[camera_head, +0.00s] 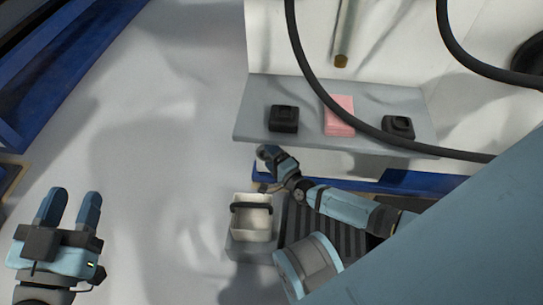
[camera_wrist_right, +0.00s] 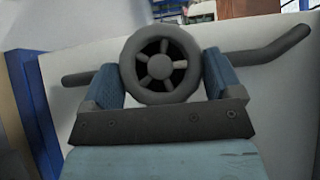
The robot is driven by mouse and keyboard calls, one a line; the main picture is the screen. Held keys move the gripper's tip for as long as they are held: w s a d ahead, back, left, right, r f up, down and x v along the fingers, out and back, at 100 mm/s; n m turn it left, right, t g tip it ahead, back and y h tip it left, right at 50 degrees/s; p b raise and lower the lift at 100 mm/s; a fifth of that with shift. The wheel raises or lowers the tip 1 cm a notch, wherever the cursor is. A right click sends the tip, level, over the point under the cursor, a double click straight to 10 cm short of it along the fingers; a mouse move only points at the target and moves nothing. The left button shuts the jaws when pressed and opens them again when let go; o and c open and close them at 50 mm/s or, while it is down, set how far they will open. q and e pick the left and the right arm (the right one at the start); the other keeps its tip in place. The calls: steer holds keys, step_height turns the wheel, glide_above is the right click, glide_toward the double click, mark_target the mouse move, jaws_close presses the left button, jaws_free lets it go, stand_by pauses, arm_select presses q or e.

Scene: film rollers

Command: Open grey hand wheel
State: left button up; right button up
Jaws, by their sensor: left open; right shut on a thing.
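The grey hand wheel (camera_wrist_right: 160,64), a round rim with several spokes, fills the middle of the right wrist view. My right gripper (camera_wrist_right: 162,75) has one blue finger on each side of the wheel and is shut on it. Grey bars stick out to the left and right of the wheel. In the head view my right arm reaches in from the lower right, and its hand (camera_head: 270,155) is below the shelf's left part. I cannot make out the wheel there. My left gripper (camera_head: 70,200) is open and empty at the lower left.
A grey shelf (camera_head: 250,121) holds two black devices (camera_head: 284,118) and a pink stack (camera_head: 339,114). A cream container (camera_head: 251,222) with a black handle stands below my right arm. Black hoses (camera_head: 310,75) hang in front of the shelf. The floor left of centre is clear.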

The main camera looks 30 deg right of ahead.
arm_select(q)
steer(key=s+d+r+n+t+p, duration=0.1)
steer(key=s+r+n+t+p, duration=0.3)
steer(key=r+p, duration=0.8)
step_height(320, 180, down, 9)
steer(key=a+n+g+y+p, duration=0.1)
steer(key=a+g+y+p, duration=0.1)
steer(key=g+y+p, duration=0.1)
steer(key=shift+w+g+p, duration=0.45)
steer(key=shift+g+p, duration=0.4)
steer(key=shift+g, duration=0.15)
arm_select(e)
steer(key=shift+a+r+n+g+h, duration=0.15)
steer(key=shift+n+g+h, duration=0.4)
steer(key=shift+n+g, duration=0.55)
steer(key=shift+r+n+g+h, duration=0.15)
steer(key=shift+n+g+h, duration=0.4)
steer(key=shift+n+g, duration=0.55)
steer(key=o, duration=0.7)
steer(key=shift+o, duration=0.2)
arm_select(q)
steer(key=shift+r, duration=0.1)
arm_select(e)
steer(key=shift+r, duration=0.1)
